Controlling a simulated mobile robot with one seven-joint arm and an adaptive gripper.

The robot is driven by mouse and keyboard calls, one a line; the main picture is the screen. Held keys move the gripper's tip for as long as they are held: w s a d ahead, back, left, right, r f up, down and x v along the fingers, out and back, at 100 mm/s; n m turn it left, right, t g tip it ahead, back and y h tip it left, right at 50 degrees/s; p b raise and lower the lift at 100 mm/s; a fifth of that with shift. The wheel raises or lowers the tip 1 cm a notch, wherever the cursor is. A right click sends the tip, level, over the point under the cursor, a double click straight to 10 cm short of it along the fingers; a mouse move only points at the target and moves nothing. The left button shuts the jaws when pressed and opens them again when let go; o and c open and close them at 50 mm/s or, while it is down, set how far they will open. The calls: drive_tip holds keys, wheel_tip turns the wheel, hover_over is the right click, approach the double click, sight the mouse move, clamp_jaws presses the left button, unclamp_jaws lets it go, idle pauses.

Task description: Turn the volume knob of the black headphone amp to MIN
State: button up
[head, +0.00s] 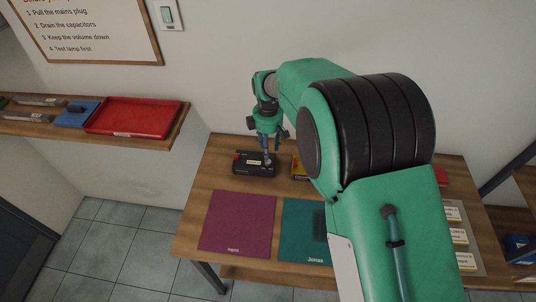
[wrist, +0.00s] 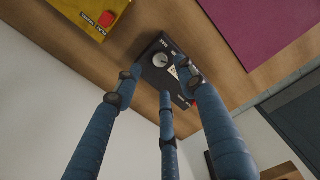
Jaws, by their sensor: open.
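The black headphone amp (head: 248,170) sits near the back edge of the wooden table, below my gripper. The knob's pointer setting cannot be made out. My gripper (head: 267,153) points down over the right part of the amp. In the wrist view its blue fingers (wrist: 163,80) are spread apart around the knob area, with nothing held. Whether any finger touches the knob is unclear.
A yellow box (head: 296,170) with a red button stands right of the amp, partly behind my arm. A purple mat (head: 237,222) and a teal mat (head: 300,232) lie in front. A red tray (head: 134,115) is on the left shelf. The wall stands close behind.

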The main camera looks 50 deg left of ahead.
drive_tip(key=shift+r, duration=2.5)
